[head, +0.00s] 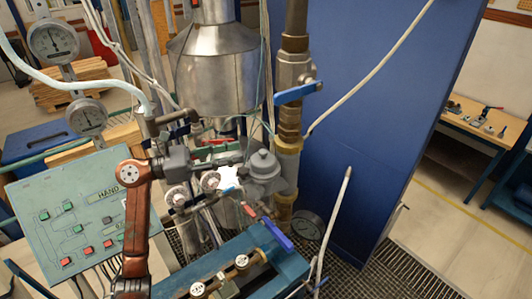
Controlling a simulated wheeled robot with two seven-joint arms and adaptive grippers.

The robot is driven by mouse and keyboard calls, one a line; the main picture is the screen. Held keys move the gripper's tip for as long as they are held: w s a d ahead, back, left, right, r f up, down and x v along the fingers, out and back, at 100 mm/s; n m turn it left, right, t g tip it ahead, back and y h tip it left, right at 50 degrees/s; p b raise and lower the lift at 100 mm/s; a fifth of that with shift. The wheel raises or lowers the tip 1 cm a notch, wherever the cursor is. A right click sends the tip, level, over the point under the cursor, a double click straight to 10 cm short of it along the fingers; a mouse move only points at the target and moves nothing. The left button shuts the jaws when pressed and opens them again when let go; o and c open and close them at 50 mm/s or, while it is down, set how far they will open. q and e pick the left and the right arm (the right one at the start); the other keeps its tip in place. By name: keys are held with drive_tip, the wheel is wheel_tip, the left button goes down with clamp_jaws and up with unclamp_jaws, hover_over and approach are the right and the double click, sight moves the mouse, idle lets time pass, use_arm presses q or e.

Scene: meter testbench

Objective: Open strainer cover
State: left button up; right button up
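The strainer appears to be the grey domed fitting with a round knob-like top (263,165), right of centre at the foot of the vertical pipe. Its cover looks in place, but a hinge or latch cannot be made out. My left gripper (207,157) reaches in from the left at the end of my red-brown arm, with its grey body pointing right toward the dome. Its fingertips blend into the pipes and gauges behind, so I cannot see whether they are open or touching anything. A visible gap lies between its body and the dome. My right gripper is not in view.
A steel vessel (215,65) hangs above. A blue-handled valve (296,92) sits on the pipe. A green button panel (85,215) stands at left, a blue bench (215,262) below. A blue wall panel (375,110) closes off the right. A hose (335,220) rises beside the dome.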

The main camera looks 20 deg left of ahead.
sight(263, 151)
use_arm(q)
drive_tip(key=shift+m+g, duration=0.3)
drive_tip(key=p+x, duration=0.1)
drive_tip(key=x, duration=0.1)
drive_tip(key=p+x, duration=0.1)
drive_tip(key=x, duration=0.2)
drive_tip(key=p+x, duration=0.1)
drive_tip(key=x, duration=0.1)
drive_tip(key=shift+s+d+f, duration=0.15)
drive_tip(key=shift+s+d, duration=0.15)
drive_tip(key=shift+d, duration=0.1)
drive_tip(key=shift+w+d+f, duration=0.15)
drive_tip(key=shift+w+d, duration=0.2)
drive_tip(key=shift+d, duration=0.2)
drive_tip(key=shift+c, duration=0.3)
clamp_jaws()
